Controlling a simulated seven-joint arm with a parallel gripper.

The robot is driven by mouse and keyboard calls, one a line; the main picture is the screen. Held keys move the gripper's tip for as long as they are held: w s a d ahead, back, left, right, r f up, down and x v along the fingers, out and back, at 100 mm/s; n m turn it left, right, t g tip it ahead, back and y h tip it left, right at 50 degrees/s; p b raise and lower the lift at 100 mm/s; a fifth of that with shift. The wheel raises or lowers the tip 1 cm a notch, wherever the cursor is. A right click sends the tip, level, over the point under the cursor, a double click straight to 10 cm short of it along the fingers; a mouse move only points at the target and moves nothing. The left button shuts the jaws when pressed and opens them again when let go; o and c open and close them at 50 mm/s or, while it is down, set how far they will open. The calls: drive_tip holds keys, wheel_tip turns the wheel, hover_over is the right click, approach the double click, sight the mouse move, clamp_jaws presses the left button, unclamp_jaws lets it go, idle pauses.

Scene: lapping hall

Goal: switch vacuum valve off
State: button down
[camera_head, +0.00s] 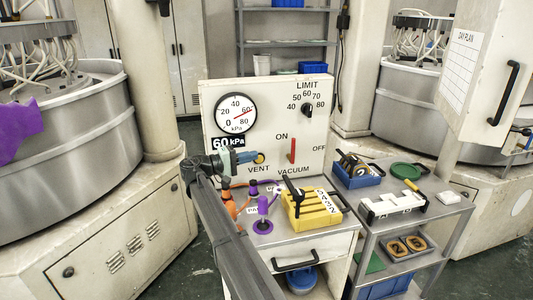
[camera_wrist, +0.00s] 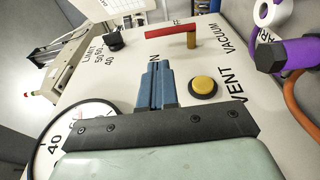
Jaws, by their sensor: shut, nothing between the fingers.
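The vacuum valve's red lever (camera_head: 292,150) stands upright on the white panel (camera_head: 225,95), above the VACUUM label, with ON at its upper left and OFF to its right. In the wrist view the lever (camera_wrist: 170,31) is a red bar on a brass-coloured stem, beyond my fingertips. My gripper (camera_head: 243,158) is at the panel's lower left, left of the lever and apart from it. Its blue fingers (camera_wrist: 157,66) are shut and empty. The yellow VENT button (camera_head: 259,157) is close beside the fingertips; it also shows in the wrist view (camera_wrist: 204,86).
The dial gauge (camera_head: 236,113) and display (camera_head: 228,143) read about 60 kPa. A black LIMIT knob (camera_head: 307,110) sits upper right. A cart (camera_head: 435,207) holds a blue bin (camera_head: 358,171).

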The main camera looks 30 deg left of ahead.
drive_tip(key=x, duration=1.3)
drive_tip(key=shift+w+d, duration=0.1)
drive_tip(key=shift+w+d+f+m+g+y, duration=0.4)
drive_tip(key=shift+w+d+g+y, duration=0.8)
drive_tip(key=shift+g+y, duration=0.6)
drive_tip(key=shift+w+d+f+m+g+y, duration=0.25)
drive_tip(key=shift+w+d+f+g+y, duration=0.25)
drive_tip(key=shift+w+d+g+y, duration=1.2)
drive_tip(key=shift+w+d+f+m+g+y, duration=0.4)
drive_tip(key=shift+w+d+g+y, duration=0.35)
drive_tip(key=shift+g+y, duration=1.1)
drive_tip(key=shift+d+f+g+h, duration=0.1)
drive_tip(key=shift+f+g+h, duration=0.1)
drive_tip(key=shift+g+h, duration=0.25)
drive_tip(key=shift+r, duration=0.1)
drive_tip(key=s+r, duration=0.1)
drive_tip(key=s, duration=1.1)
drive_tip(key=shift+s+a, duration=0.2)
drive_tip(key=shift+a, duration=0.15)
